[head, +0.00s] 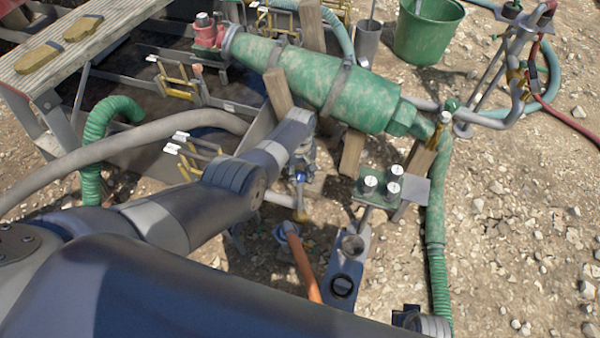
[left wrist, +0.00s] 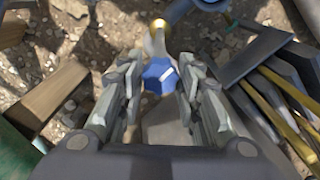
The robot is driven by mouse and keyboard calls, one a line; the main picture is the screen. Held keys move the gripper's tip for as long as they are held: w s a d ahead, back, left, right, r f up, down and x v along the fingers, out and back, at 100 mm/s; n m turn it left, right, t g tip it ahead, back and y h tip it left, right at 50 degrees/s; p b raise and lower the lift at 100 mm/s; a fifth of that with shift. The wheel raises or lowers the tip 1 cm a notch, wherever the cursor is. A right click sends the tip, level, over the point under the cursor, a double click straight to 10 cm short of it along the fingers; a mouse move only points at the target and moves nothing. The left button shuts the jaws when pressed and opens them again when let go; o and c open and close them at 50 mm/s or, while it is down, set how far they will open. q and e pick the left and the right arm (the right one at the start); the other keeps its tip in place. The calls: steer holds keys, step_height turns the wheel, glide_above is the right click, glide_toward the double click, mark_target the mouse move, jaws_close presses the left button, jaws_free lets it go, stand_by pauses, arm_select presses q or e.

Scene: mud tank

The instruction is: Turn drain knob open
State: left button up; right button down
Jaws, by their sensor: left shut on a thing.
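The blue drain knob (left wrist: 158,75) sits between the fingertips of my left gripper (left wrist: 156,84) in the left wrist view. A pale pipe with a brass-coloured end (left wrist: 158,28) shows just beyond it. In the head view my left gripper (head: 301,168) points down beside the drain pipe, and only a bit of the blue knob (head: 300,178) shows below the fingers. The gripper is shut on the knob. The fingers hide part of the knob, and its turned angle is hard to tell. My right gripper's fingers do not show.
A large green cone (head: 290,75) lies on wooden posts behind my gripper. A small green panel with white-topped knobs (head: 383,186) stands to the right. An orange hose (head: 302,262) runs in front. A green bucket (head: 428,32) stands at the back. Gravel at the right is mostly open.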

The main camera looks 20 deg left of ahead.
mark_target(300, 175)
arm_select(q)
steer(key=o, duration=1)
steer(key=shift+o, duration=0.2)
steer(key=shift+r, duration=0.15)
step_height(300, 175, up, 12)
